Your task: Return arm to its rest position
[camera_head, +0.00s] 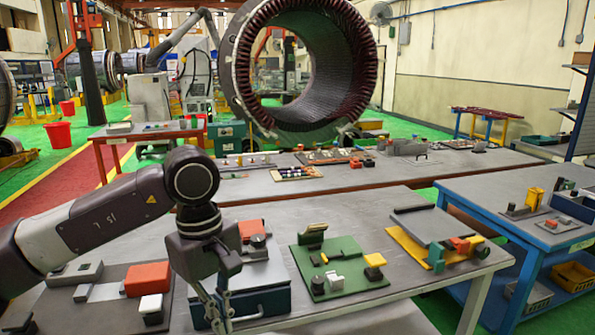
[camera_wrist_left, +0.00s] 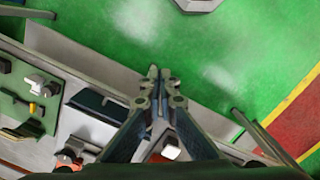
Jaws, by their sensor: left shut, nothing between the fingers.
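My left arm (camera_head: 110,215) comes in from the left in the head view and bends down at a dark round joint. My left gripper (camera_head: 222,318) points down in front of a dark blue drawer box (camera_head: 265,303) near the front of the grey work table. In the left wrist view the gripper (camera_wrist_left: 158,72) has its two fingertips together with nothing between them, above the table's edge and the green floor. The lower end of the gripper is near the bottom of the head view. My right gripper is in neither view.
The near table (camera_head: 365,208) carries a green board (camera_head: 340,268), a yellow-edged fixture (camera_head: 432,235) and a board with an orange block (camera_head: 148,279). A blue table (camera_head: 490,188) stands at the right. The large stator ring (camera_head: 240,70) stands behind. Green floor (camera_wrist_left: 230,70) lies beyond the table edge.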

